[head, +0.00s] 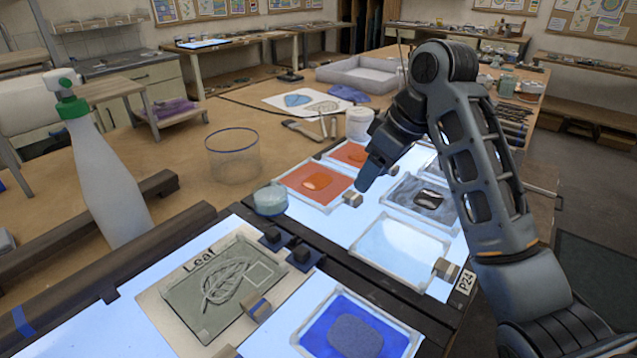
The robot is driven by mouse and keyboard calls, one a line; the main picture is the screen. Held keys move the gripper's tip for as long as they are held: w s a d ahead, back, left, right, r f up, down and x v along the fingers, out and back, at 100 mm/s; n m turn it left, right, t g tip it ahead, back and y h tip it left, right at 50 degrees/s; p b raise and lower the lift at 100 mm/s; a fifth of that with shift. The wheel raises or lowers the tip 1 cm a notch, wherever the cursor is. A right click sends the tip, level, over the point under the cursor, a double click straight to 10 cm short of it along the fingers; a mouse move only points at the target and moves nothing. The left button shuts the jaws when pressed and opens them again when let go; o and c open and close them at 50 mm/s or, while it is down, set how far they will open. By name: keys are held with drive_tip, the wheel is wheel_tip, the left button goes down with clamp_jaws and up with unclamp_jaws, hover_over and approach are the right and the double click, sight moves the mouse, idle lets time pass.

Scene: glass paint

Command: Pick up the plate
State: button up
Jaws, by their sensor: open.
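Several flat framed plates lie on a lit white surface, and I cannot tell which one the task means. One holds orange glass (312,186), one is clear (398,248), one has a dark patch (424,197), and one is blue (356,329) at the front. A grey-green plate with a leaf relief (216,293) lies on a board marked "Leaf". My gripper (364,184) points down just right of the orange plate, above a small block clip (352,199). It looks empty; its fingers are partly hidden. Another orange plate (349,153) lies behind, partly covered by my arm.
A tall spray bottle (104,180) with a green collar stands left. Dark rails run along the front left. A clear beaker (233,163), a small glass jar (270,200) and a white tub (359,124) stand nearby. The brown tabletop behind the beaker has free room.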

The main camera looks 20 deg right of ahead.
sight(356, 197)
drive_tip(key=shift+x, duration=3.15)
drive_tip(key=shift+a, duration=0.15)
drive_tip(key=shift+c, duration=0.3)
clamp_jaws()
